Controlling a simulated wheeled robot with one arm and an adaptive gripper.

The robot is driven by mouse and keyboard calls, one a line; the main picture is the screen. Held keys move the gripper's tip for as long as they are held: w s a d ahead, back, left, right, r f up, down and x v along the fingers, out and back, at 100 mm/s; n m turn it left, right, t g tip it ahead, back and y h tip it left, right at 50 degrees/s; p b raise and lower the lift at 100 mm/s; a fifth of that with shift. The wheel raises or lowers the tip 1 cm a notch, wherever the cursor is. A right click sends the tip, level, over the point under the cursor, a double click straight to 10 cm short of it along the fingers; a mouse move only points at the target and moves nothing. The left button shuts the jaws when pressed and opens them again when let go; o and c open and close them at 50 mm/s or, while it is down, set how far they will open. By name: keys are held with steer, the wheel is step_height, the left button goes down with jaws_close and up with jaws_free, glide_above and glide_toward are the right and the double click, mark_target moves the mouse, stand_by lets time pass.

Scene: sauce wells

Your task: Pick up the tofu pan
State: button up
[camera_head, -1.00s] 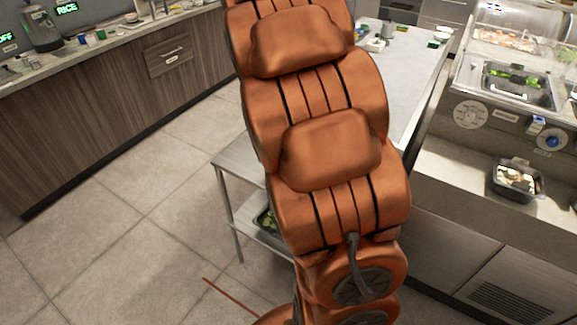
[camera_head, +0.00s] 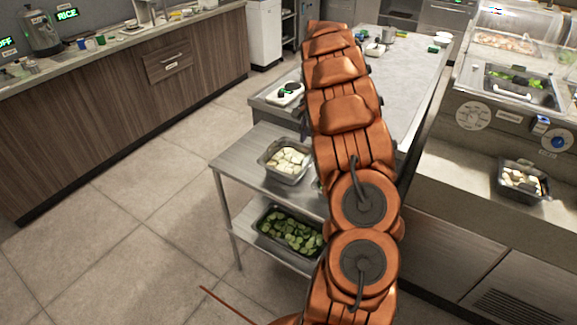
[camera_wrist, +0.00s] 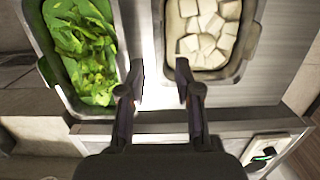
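The tofu pan (camera_head: 284,177) is a metal pan of white cubes on the top of the steel side table in the head view. In the wrist view the tofu pan (camera_wrist: 222,74) is at the upper right, partly cut off by the top edge. My gripper (camera_wrist: 160,75) is open and empty, its two fingers apart. The right fingertip is close to the tofu pan's lower left corner; I cannot tell whether it touches. The left fingertip is near the right rim of a pan of green leaves (camera_wrist: 88,48). My gripper is hidden behind my arm in the head view.
A pan of cucumber slices (camera_head: 291,232) is on the steel table's lower shelf. A black container with pale pieces (camera_head: 522,180) sits on the right counter. A white device (camera_wrist: 265,150) is at the lower right of the wrist view. Open floor lies to the left.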

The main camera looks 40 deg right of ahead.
mark_target(307, 157)
steer(key=shift+a+f+p, duration=0.2)
steer(key=shift+f+p, duration=0.55)
steer(key=shift+f, duration=1.05)
steer(key=shift+a+f+p, duration=0.2)
steer(key=shift+f+p, duration=0.55)
steer(key=shift+f, duration=1.05)
steer(key=shift+c, duration=0.3)
jaws_close()
